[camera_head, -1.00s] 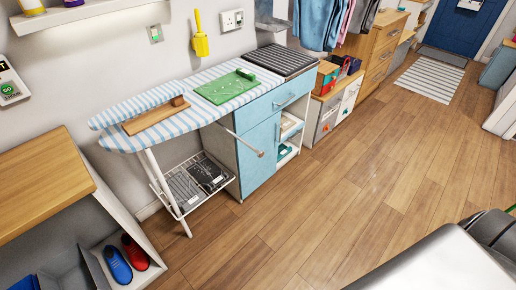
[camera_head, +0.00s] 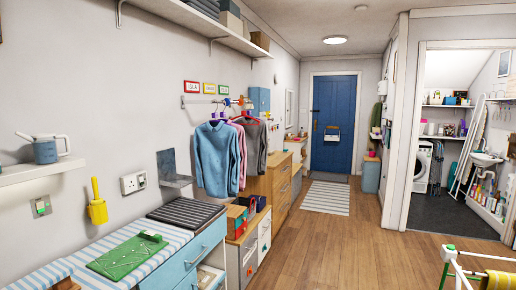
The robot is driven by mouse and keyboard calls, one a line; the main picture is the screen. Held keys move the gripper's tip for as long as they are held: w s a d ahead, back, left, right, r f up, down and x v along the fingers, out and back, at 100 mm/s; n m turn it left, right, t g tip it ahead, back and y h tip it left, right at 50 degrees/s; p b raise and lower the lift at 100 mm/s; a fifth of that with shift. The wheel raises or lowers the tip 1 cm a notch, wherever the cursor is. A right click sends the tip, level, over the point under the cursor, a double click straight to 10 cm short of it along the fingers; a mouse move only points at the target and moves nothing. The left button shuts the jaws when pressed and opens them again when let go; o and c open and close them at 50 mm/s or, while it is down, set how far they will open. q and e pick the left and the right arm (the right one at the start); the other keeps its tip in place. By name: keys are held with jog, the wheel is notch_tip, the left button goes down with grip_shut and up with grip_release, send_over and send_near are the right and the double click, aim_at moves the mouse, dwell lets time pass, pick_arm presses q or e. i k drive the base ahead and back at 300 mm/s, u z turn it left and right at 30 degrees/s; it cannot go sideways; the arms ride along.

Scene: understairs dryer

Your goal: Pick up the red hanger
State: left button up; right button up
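Several garments hang from a wall rail (camera_head: 205,102) left of centre in the head view. A blue shirt (camera_head: 217,160) is in front, with a pink garment (camera_head: 240,150) and a grey garment (camera_head: 254,145) behind it. A small red hanger (camera_head: 250,118) seems to show at the neck of the grey garment; most of it is hidden by cloth. Small coloured pieces sit along the rail, too small to make out. Neither of my grippers is in view.
A blue cabinet (camera_head: 193,262) with a striped ironing surface stands at front left. Below the garments are a grey-white drawer unit (camera_head: 243,258) and a wooden chest (camera_head: 282,180). A white rack with green caps (camera_head: 450,248) is at lower right. The wooden floor (camera_head: 340,250) between is clear.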

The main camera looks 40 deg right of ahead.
aim_at(243, 113)
jog(key=z, duration=1.15)
